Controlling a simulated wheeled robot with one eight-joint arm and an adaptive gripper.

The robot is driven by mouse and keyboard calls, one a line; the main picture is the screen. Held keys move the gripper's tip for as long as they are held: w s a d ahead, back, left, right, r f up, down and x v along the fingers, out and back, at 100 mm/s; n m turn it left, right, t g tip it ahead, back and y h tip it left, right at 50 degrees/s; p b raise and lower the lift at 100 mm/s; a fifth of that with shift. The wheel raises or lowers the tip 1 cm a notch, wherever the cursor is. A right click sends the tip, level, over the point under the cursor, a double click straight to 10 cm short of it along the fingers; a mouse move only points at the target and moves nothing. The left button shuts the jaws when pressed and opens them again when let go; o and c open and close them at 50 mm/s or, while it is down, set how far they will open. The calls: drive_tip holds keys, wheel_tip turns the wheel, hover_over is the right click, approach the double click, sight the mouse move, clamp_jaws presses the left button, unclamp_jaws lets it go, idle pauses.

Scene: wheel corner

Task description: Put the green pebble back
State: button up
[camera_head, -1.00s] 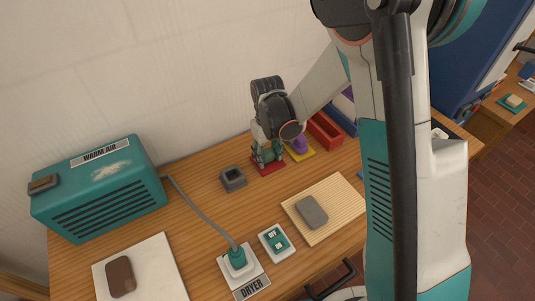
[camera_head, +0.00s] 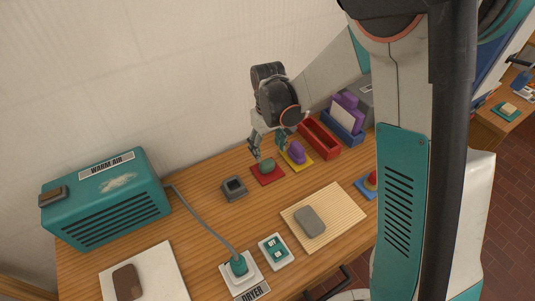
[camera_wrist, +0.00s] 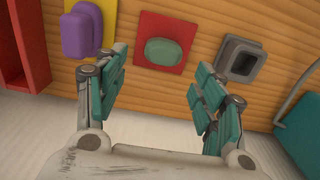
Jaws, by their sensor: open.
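The green pebble (camera_head: 267,165) lies on the red square mat (camera_head: 263,178) on the wooden table. In the wrist view the pebble (camera_wrist: 163,52) sits near the middle of the red mat (camera_wrist: 180,25). My gripper (camera_head: 269,150) is above the pebble in the head view. In the wrist view my gripper (camera_wrist: 160,75) has its fingers spread wide, one to each side of the pebble and short of it, with nothing between them.
A purple object (camera_head: 297,152) stands on a yellow mat left of the red mat in the wrist view. A grey square holder (camera_head: 234,188) is close on the other side.

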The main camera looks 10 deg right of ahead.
sight(269, 161)
drive_tip(key=s+d+r+m+t, duration=0.1)
drive_tip(key=s+d+r, duration=0.15)
drive_tip(key=r, duration=0.35)
drive_tip(key=s+d+r+t+p, duration=0.1)
drive_tip(key=s+d+r, duration=0.15)
drive_tip(key=r, duration=0.35)
drive_tip(key=s+d+r+m+t, duration=0.1)
drive_tip(key=s+r, duration=0.3)
drive_tip(key=r, duration=0.2)
drive_tip(key=s+d+r+m+t, duration=0.2)
drive_tip(key=s+d+r+t, duration=0.1)
drive_tip(key=s, duration=0.9)
drive_tip(key=shift+d+m+t, duration=0.3)
drive_tip(key=shift+d+t, duration=0.2)
drive_tip(key=shift+d, duration=0.65)
